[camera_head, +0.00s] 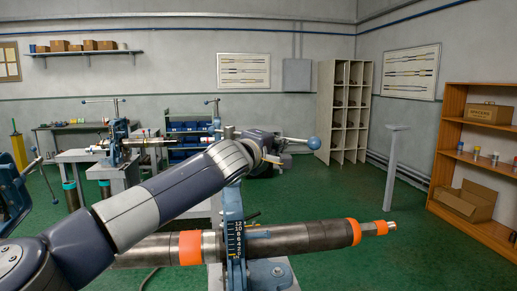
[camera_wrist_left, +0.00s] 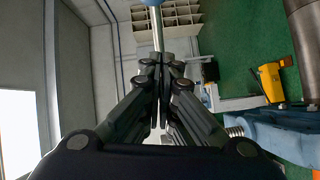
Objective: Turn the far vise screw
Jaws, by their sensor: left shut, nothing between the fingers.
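A blue pipe vise (camera_head: 233,215) stands upright in the middle foreground of the head view, around a dark pipe. A metal handle bar with a blue ball end (camera_head: 314,143) shows at its top; the screw itself is mostly hidden behind my left arm. My left gripper (camera_head: 284,159) is shut and empty beside this bar. In the left wrist view its fingers (camera_wrist_left: 160,62) are together, and the bar (camera_wrist_left: 157,30) shows just beyond their tips; I cannot tell whether they touch. Another blue vise (camera_head: 118,140) with a T-handle (camera_head: 103,100) stands farther back left. My right gripper is out of view.
The dark pipe (camera_head: 310,237) with orange bands reaches right from the middle vise. Another blue vise part (camera_head: 12,190) stands at the left edge. Wooden shelves (camera_head: 450,130) stand right, near a grey post (camera_head: 392,165). The green floor (camera_head: 330,195) between is open.

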